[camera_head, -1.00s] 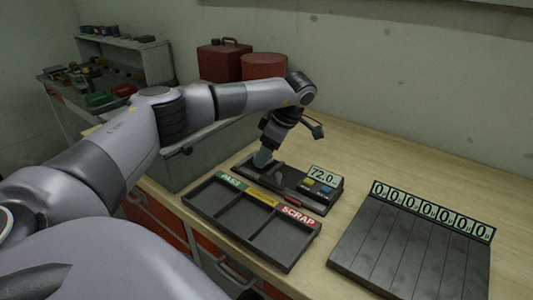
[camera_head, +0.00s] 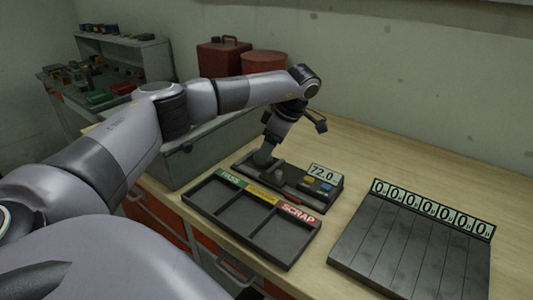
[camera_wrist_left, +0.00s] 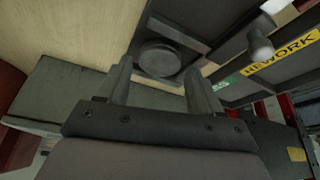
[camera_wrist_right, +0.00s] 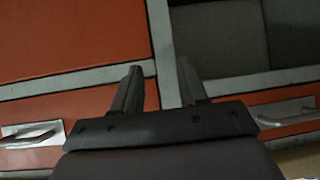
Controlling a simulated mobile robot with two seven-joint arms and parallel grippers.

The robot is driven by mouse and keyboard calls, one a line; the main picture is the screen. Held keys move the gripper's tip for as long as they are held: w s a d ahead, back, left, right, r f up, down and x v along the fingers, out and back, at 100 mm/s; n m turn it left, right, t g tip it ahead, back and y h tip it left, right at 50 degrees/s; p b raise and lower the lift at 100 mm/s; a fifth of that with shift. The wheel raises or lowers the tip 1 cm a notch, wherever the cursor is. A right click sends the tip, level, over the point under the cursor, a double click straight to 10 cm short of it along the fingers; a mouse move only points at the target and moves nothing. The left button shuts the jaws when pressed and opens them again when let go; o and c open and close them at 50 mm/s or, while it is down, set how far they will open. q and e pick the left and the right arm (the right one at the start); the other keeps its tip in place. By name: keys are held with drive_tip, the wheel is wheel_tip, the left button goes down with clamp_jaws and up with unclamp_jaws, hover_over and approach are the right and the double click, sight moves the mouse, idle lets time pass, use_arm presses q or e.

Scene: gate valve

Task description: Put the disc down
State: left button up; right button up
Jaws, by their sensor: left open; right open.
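A round dark grey disc (camera_wrist_left: 160,58) lies flat on the left end of a dark measuring device (camera_head: 315,192), whose display reads 72.0. My left gripper (camera_wrist_left: 158,66) is open, with one finger on each side of the disc in the left wrist view and gaps between. In the head view the left gripper (camera_head: 264,160) is low over that end of the device and hides the disc. A short grey knob (camera_wrist_left: 260,42) stands beside the disc. My right gripper (camera_wrist_right: 158,64) is open and empty, facing orange drawer fronts.
In front of the device is a tray (camera_head: 237,240) with PASS, REWORK and SCRAP compartments, which look empty. A slatted dark rack (camera_head: 400,250) with several number plates stands at right. A red case (camera_head: 222,60) and red round container (camera_head: 264,66) stand behind.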

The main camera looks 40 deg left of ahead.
use_arm(q)
drive_tip(key=b+v, duration=0.1)
drive_tip(key=v, duration=0.9)
drive_tip(key=shift+d+f, duration=0.1)
